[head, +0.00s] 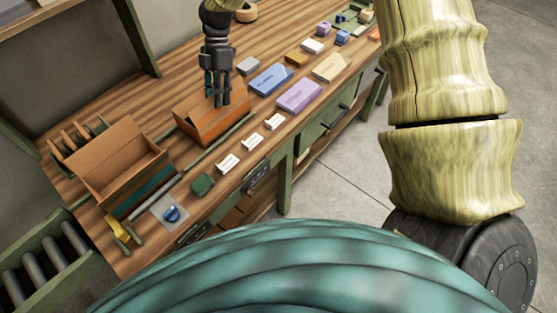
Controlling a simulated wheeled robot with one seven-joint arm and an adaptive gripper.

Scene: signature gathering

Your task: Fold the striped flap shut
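My gripper (218,98) points down over an orange-brown box (205,128) on the bench. Its dark fingertips overlap the box's upper part in this view. I cannot tell whether they touch it, or whether the fingers are open or shut. A larger open brown cardboard box (124,188) stands to the left, with raised panels and a teal band along its front side. I cannot clearly make out a striped flap on either box. The gripper hides part of the orange-brown box's top.
The wooden bench (180,88) also bears a purple box (299,96), a blue box (270,79), a tan box (331,67), several white cards, a green block (202,184) and a blue knob (172,213). Rollers stand at the lower left. Open floor (345,150) lies right.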

